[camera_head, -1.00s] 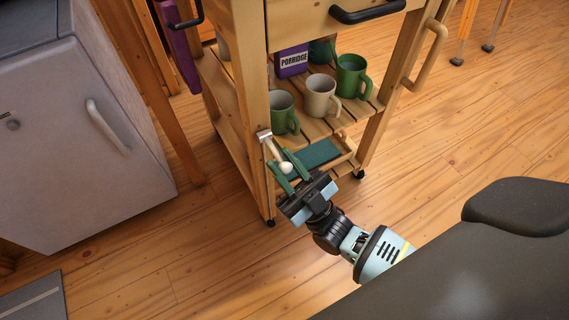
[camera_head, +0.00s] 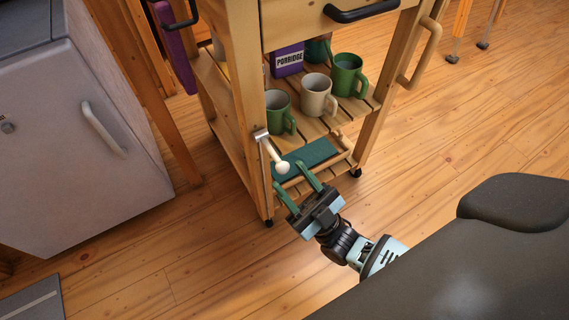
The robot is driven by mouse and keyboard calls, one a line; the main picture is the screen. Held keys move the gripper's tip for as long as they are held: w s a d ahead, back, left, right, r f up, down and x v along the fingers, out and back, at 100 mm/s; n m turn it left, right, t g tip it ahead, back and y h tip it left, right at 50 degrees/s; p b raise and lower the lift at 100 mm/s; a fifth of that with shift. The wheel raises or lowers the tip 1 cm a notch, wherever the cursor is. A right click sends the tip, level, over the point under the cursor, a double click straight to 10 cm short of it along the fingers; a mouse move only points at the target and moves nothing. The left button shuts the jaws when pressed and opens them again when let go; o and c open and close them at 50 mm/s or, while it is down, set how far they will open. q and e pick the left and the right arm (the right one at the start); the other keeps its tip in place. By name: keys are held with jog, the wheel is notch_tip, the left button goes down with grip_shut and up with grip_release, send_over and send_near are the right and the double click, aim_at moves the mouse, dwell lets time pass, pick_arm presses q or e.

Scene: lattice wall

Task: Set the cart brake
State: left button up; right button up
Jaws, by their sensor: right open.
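The wooden cart (camera_head: 253,120) stands on the floor in the upper middle. On its near left leg is a brake lever with a metal bracket, a pale shaft and a round white knob (camera_head: 282,167); the lever slants down to the right. My right gripper (camera_head: 293,180) is open, its two green fingers pointing up and left. The fingertips are just below the knob, and nothing is between them. Small black casters show at the cart's feet, one at the near leg (camera_head: 270,222). My left gripper is not in view.
The cart's shelf holds green mugs (camera_head: 347,76), a cream mug (camera_head: 317,95) and a purple porridge box (camera_head: 288,60). A green item (camera_head: 310,155) lies on the lower shelf. A grey cabinet (camera_head: 75,150) stands at left. The wooden floor in front is clear.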

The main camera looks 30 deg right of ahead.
jog(key=v, duration=0.3)
jog(key=shift+s+f, duration=0.15)
jog(key=shift+f, duration=0.05)
dwell(0.3)
